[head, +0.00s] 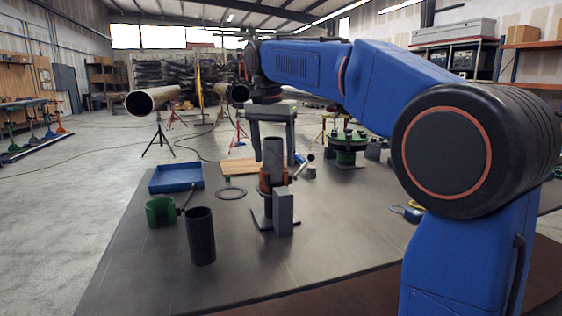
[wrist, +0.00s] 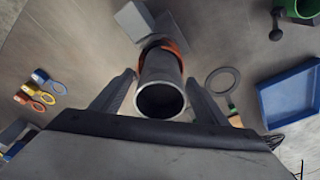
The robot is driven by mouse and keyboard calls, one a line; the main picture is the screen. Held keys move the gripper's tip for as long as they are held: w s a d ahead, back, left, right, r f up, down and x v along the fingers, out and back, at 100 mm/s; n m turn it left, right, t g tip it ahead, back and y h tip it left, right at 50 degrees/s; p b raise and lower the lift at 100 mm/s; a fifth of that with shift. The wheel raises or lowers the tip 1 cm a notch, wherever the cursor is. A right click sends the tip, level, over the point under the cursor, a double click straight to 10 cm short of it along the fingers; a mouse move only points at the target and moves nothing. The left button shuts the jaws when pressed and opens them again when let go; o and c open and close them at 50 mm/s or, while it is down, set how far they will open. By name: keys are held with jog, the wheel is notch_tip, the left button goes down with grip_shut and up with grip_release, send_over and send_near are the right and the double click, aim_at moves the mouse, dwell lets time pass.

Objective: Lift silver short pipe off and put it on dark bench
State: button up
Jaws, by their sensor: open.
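The silver short pipe (head: 273,158) stands upright in an orange clamp (head: 265,187) on a stand. The pipe also shows in the wrist view (wrist: 160,72), its open end facing the camera and the orange clamp around its far part. My gripper (head: 274,150) is open above the clamp, with one finger on each side of the pipe's upper part. In the wrist view, my gripper (wrist: 161,78) has visible gaps between both fingers and the pipe, so nothing is held. The dark bench (head: 320,265) is the broad grey top under the stand.
A grey block (head: 283,211) stands close beside the clamp. A black tube (head: 200,236), a green holder (head: 160,211), a blue tray (head: 175,177) and a flat ring (head: 231,193) are to the left. A green flanged part (head: 346,145) stands behind right. The front middle is clear.

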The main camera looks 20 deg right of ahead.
jog(key=c, duration=1.4)
notch_tip(320, 180, up, 10)
jog(key=shift+r, duration=0.15)
jog(key=shift+r, duration=2.35)
